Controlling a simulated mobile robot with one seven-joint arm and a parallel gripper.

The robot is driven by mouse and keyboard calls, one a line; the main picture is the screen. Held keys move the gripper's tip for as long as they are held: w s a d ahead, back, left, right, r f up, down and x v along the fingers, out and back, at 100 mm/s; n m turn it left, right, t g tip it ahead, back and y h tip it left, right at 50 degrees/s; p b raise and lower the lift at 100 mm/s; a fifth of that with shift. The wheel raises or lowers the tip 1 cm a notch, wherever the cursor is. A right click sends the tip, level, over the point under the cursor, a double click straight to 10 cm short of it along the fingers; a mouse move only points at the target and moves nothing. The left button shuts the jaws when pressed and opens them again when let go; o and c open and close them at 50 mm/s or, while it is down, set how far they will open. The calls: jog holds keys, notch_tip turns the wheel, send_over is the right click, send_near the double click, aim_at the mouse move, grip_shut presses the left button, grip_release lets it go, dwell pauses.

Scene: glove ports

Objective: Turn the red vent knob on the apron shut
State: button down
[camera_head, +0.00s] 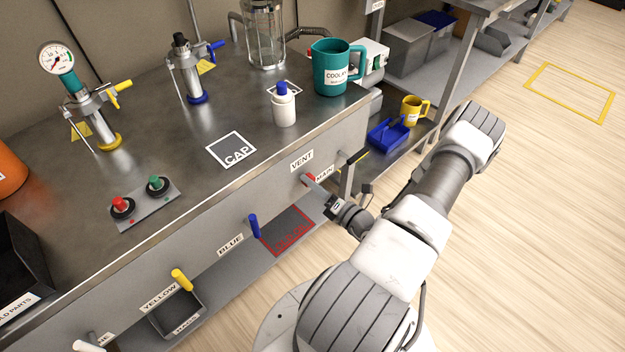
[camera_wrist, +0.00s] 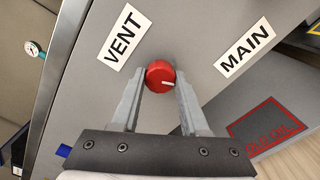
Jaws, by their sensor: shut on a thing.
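The red vent knob (camera_wrist: 160,76) is on the grey apron, between the VENT label (camera_wrist: 124,37) and the MAIN label (camera_wrist: 244,47). It is round, with a white pointer mark toward the right in the wrist view. My gripper (camera_wrist: 160,88) has a finger on each side of the knob and is shut on it. In the head view, my gripper (camera_head: 312,184) reaches the apron just below the VENT label (camera_head: 302,161). The knob (camera_head: 308,179) is mostly hidden there by the fingers.
Blue (camera_head: 254,226) and yellow (camera_head: 182,279) handles stick out to the left. A red-outlined area (camera_head: 288,232) lies on the shelf below. The bench top carries a teal jug (camera_head: 333,72) and a white bottle (camera_head: 284,108).

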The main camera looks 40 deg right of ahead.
jog(key=m+p, duration=0.1)
jog(key=m, duration=0.3)
jog(key=shift+m, duration=0.4)
dwell(0.4)
jog(key=shift+c, duration=2.1)
grip_release()
jog(key=shift+s+p, duration=0.1)
jog(key=shift+p, duration=0.2)
jog(key=s+d+p, duration=0.1)
jog(key=s+p, duration=0.1)
jog(key=s, duration=1.5)
jog(key=shift+s+d, duration=0.15)
jog(key=shift+r, duration=0.1)
